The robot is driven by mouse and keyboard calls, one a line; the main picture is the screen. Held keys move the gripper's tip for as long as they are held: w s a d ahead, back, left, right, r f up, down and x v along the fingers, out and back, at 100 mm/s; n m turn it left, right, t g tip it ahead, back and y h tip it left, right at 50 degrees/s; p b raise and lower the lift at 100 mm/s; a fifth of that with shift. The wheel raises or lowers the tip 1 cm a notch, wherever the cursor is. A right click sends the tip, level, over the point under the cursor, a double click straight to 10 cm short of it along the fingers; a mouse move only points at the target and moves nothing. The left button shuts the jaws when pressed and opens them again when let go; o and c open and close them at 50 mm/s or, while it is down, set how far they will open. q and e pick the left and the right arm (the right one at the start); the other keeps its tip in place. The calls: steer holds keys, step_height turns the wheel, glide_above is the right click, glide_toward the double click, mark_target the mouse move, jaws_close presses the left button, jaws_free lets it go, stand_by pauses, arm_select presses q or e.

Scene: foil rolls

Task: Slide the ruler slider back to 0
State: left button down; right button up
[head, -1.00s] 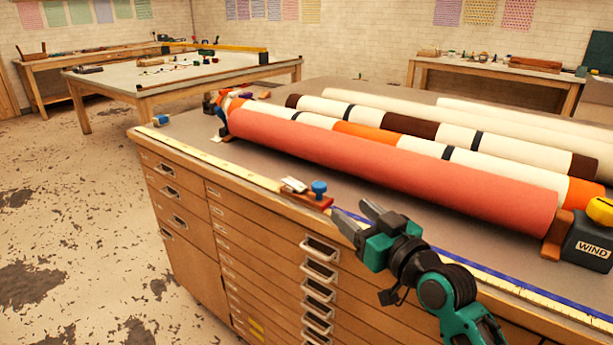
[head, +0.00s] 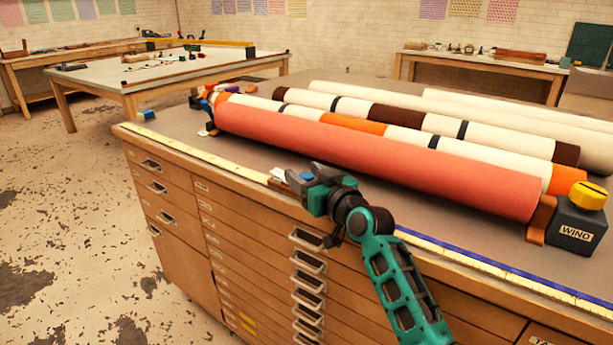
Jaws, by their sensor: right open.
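The yellow ruler (head: 217,158) runs along the front edge of the cabinet top. A blue strip (head: 455,252) lies along its right part. The slider (head: 279,175) sits on the ruler left of the middle, with a whitish plate and a reddish-brown body. Its blue knob (head: 307,176) shows between the fingers of my right gripper (head: 303,180). The gripper is open at the knob and hides much of the slider. I cannot tell whether a finger touches the knob. My left gripper is not in view.
A small blue block (head: 147,114) stands near the ruler's left end. A long red roll (head: 370,160) lies behind the ruler, with several more rolls behind it. A dark box marked WIND (head: 577,225) stands at the right. The ruler left of the slider is clear.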

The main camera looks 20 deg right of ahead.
jaws_close()
stand_by(0.6)
